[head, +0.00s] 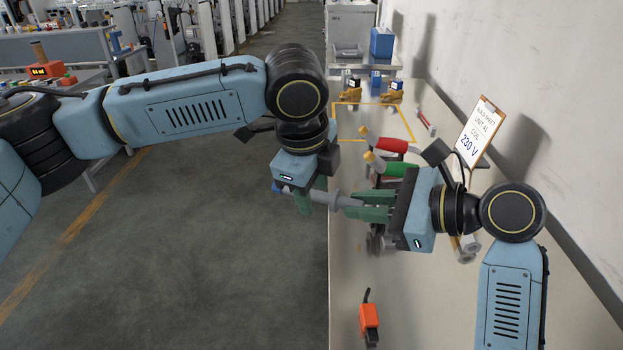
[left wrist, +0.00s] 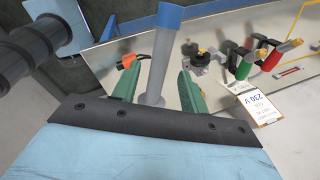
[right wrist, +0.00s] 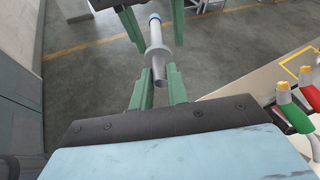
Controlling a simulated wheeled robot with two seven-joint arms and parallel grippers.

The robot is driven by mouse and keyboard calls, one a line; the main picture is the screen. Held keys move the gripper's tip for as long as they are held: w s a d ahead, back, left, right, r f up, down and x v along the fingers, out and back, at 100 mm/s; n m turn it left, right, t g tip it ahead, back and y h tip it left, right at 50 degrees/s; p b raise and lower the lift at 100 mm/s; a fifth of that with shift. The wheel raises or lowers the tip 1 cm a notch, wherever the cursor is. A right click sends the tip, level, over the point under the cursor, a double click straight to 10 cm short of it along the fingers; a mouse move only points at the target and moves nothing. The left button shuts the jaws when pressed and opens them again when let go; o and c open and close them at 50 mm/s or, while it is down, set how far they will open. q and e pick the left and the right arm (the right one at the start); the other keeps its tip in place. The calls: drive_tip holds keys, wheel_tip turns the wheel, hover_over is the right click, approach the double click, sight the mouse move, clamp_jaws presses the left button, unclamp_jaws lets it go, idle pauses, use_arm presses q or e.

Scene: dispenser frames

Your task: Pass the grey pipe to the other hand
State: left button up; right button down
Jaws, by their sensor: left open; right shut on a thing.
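The grey pipe (head: 335,199) has a blue end (head: 277,187) and lies roughly level in the air at the table's left edge. My right gripper (head: 350,206) is shut on its plain end; the right wrist view shows the pipe (right wrist: 156,46) pointing away from those fingers. My left gripper (head: 311,197) is open, its fingers around the pipe nearer the blue end. In the left wrist view, the pipe (left wrist: 157,65) stands between the left fingers with gaps on both sides. The right fingers hide part of the plain end.
On the table (head: 400,300) lie an orange tool (head: 369,318), red-handled (head: 393,145) and green-handled (head: 395,168) items, and metal fittings close under my right gripper. A clipboard (head: 478,135) reads 230 V. A wall bounds the right; open floor lies left.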

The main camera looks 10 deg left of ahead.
use_arm(q)
clamp_jaws()
use_arm(e)
drive_tip(key=c, duration=1.3)
unclamp_jaws()
